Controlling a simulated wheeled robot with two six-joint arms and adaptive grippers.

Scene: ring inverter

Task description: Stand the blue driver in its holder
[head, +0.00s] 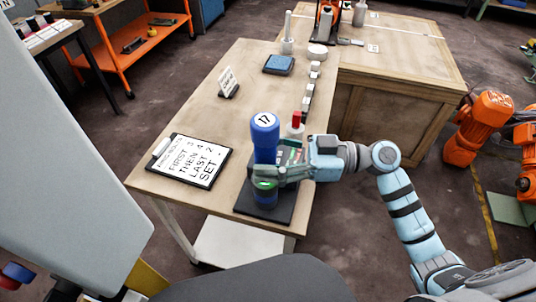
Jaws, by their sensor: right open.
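The blue driver (264,138), with a round white "17" label on top, stands upright near the front right of the wooden table. Its lower part is over a dark square base (246,202), which seems to be part of its holder. My right gripper (268,180) reaches in from the right at the driver's lower body and is open. The gripper hides part of the driver and the holder, so I cannot tell how the driver's foot sits or whether the fingers touch it. My left gripper is not in view.
A clipboard (190,160) with printed text lies left of the driver. A red-topped piece (296,120) stands just behind my gripper. Several small white blocks line the table's right edge. A blue pad (279,64) and a small sign (228,82) are farther back.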

